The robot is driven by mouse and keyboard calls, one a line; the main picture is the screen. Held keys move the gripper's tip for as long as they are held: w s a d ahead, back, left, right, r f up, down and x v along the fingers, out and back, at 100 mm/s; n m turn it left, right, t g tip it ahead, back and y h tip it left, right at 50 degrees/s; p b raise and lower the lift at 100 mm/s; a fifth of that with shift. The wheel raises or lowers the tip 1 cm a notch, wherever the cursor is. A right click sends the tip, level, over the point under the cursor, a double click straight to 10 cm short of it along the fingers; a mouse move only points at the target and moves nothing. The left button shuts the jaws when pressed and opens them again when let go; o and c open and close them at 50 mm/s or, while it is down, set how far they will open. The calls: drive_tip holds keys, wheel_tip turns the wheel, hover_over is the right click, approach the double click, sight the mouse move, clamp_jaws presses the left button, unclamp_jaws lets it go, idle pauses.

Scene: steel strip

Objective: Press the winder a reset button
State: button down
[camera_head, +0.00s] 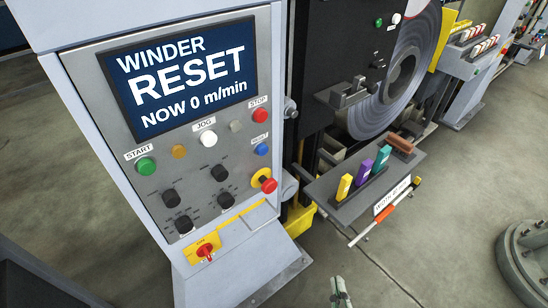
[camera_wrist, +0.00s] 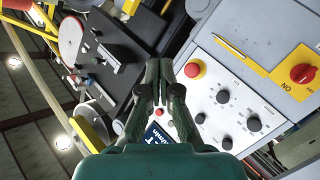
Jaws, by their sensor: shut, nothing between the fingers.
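The winder control panel (camera_head: 222,170) stands at left in the head view. Its screen (camera_head: 180,75) reads "WINDER RESET NOW 0 m/min". The blue reset button (camera_head: 262,149) sits at the panel's right side, below the red stop button (camera_head: 260,115) and above the red emergency stop (camera_head: 268,185) on yellow. My gripper (camera_head: 340,288) shows small at the bottom edge, right of the panel and apart from it. In the wrist view my gripper (camera_wrist: 158,66) is shut and empty, with the panel (camera_wrist: 240,85) to its right. I cannot make out the blue button there.
A shelf (camera_head: 345,206) with yellow, purple and teal blocks juts out right of the panel. An orange-handled tool (camera_head: 386,215) lies along its front. A steel coil (camera_head: 402,75) is behind. A round grey base (camera_head: 525,262) stands at right, with bare floor (camera_head: 440,225) between.

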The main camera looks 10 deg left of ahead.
sight(263, 151)
drive_tip(key=w+a+r+n+t+h, duration=0.1)
drive_tip(key=w+a+r+t, duration=0.1)
drive_tip(key=w+a+r, duration=1.1)
wheel_tip(263, 151, up, 3)
drive_tip(key=shift+w+f+n+t, duration=0.1)
drive_tip(key=shift+w+n+t, duration=0.25)
drive_tip(key=shift+w, duration=0.8)
drive_tip(key=shift+a, duration=0.15)
drive_tip(key=w+a, duration=0.5)
drive_tip(key=a, duration=0.1)
drive_tip(key=shift+w+a, duration=0.2)
drive_tip(key=shift+w, duration=0.15)
drive_tip(key=shift+a, duration=0.1)
drive_tip(key=shift+w+a, duration=0.2)
drive_tip(key=shift+w, duration=0.05)
